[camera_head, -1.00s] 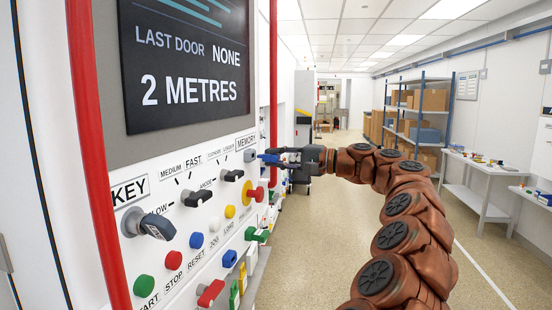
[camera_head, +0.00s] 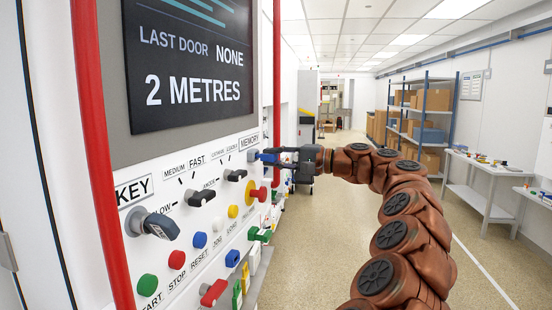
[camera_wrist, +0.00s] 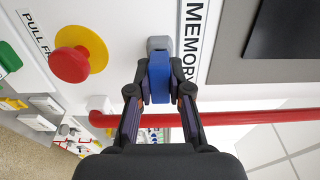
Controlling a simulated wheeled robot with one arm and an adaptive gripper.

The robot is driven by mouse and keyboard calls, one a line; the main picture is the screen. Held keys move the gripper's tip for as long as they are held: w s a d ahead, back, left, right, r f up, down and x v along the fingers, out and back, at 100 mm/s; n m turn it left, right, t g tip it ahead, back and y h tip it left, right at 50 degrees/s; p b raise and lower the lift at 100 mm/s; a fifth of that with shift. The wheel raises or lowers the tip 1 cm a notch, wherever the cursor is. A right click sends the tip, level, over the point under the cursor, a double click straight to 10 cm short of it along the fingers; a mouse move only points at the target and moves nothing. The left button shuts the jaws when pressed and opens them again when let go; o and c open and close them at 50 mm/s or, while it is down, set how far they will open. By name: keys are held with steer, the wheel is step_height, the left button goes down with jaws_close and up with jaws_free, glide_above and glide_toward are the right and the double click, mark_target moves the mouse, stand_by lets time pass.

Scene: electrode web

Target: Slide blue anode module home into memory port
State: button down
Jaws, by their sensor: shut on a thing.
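In the wrist view, my gripper (camera_wrist: 160,97) is shut on the blue anode module (camera_wrist: 159,72), one finger on each side. The module's far end meets the grey memory port (camera_wrist: 158,44), beside the MEMORY label (camera_wrist: 190,45). I cannot tell how deep the module sits in the port. In the head view, my gripper (camera_head: 283,157) reaches from the right to the panel. The module (camera_head: 268,157) shows there as a small blue piece against the grey port (camera_head: 252,155).
A red mushroom button (camera_wrist: 69,64) on a yellow disc is close to the port. A red rail (camera_wrist: 240,118) passes near my fingers. Knobs and a key switch (camera_head: 152,224) stick out of the panel. The aisle floor (camera_head: 330,220) is clear.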

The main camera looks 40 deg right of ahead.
steer(key=shift+w+a, duration=0.3)
steer(key=shift+w, duration=0.35)
steer(key=c, duration=1)
jaws_free()
steer(key=v, duration=1.2)
